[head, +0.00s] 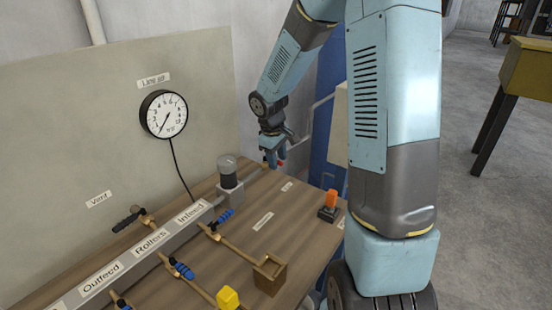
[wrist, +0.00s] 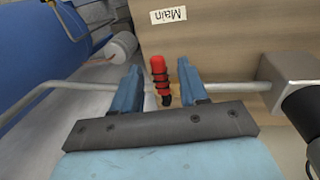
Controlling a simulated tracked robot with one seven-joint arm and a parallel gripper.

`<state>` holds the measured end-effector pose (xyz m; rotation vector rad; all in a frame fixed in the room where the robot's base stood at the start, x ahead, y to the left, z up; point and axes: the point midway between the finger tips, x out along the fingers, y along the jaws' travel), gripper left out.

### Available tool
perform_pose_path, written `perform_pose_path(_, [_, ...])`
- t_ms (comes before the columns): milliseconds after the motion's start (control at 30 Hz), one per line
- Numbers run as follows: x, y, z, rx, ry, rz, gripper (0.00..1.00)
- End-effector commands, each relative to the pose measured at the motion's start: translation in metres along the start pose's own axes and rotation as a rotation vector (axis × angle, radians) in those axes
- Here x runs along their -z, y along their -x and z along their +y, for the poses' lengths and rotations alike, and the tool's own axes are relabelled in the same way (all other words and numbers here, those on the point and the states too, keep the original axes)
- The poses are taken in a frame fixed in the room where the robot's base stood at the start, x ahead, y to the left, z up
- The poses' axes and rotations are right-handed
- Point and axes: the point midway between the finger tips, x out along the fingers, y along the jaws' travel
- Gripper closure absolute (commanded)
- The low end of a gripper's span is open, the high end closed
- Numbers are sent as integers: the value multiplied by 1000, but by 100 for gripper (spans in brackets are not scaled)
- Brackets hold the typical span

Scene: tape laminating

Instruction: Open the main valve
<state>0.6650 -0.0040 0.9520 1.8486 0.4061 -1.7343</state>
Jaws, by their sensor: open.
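The main valve's red handle (wrist: 159,72) shows in the wrist view, with black bands around its lower part, below a label reading "Main" (wrist: 168,15). My gripper (wrist: 158,84) is open, with one blue finger on each side of the handle and a visible gap on both sides. A thin metal pipe (wrist: 232,87) runs across behind the fingers. The rest of the valve is hidden there.
A blue cylinder (wrist: 45,35) lies left in the wrist view.

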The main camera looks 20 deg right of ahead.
Motion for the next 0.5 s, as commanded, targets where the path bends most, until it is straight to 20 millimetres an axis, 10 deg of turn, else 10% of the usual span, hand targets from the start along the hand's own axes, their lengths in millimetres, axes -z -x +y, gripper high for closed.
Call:
perform_pose_path(267, [0,-1,0,0,0,0,57])
perform_pose_path(500, [0,-1,0,0,0,0,80])
